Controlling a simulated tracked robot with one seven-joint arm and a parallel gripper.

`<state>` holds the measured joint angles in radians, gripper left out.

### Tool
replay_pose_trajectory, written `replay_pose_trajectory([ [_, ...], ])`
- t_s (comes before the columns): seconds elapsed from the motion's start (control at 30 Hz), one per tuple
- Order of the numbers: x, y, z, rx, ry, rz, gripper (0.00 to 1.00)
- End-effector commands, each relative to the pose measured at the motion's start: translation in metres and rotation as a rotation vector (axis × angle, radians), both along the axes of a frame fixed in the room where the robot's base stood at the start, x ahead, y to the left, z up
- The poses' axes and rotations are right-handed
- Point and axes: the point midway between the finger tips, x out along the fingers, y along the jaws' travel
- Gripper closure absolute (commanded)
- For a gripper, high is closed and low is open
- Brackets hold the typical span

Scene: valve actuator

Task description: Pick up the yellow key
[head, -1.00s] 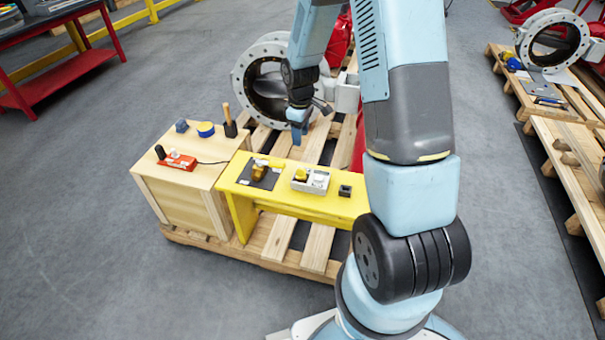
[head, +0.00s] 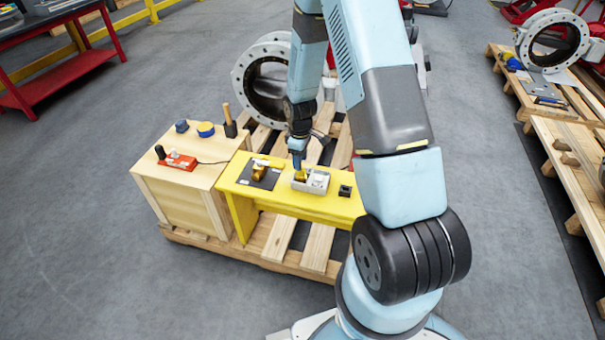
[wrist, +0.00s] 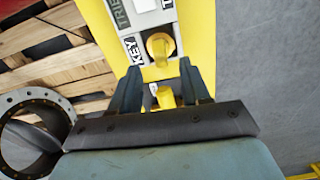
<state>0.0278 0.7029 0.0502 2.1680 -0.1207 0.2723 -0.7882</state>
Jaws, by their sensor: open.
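The yellow key (head: 300,176) is at the left end of a light grey tray (head: 318,182) on the yellow bench. In the wrist view, the key (wrist: 161,47) shows beside the tray's KEY label, just beyond my fingertips. My gripper (head: 298,163) is over the key in the head view and partly covers it. In the wrist view, my gripper (wrist: 160,68) has its two fingers apart, pointing at the tray's key end. Another yellow part (wrist: 166,96) shows between the fingers; I cannot tell what it belongs to. No contact with the key is visible.
A dark mat (head: 247,181) with a yellow and black part (head: 258,171) lies left of the tray. A small black block (head: 345,191) stands right of it. A wooden box (head: 190,205) and a large flanged valve (head: 262,85) stand nearby.

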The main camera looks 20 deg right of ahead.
Motion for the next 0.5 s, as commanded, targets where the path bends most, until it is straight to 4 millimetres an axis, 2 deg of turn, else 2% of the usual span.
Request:
replay_pose_trajectory([
  [0.3,-0.004,-0.002,-0.037,0.0,0.003,0.0,0.53],
  [0.5,-0.004,-0.002,-0.05,0.0,0.001,0.0,0.53],
])
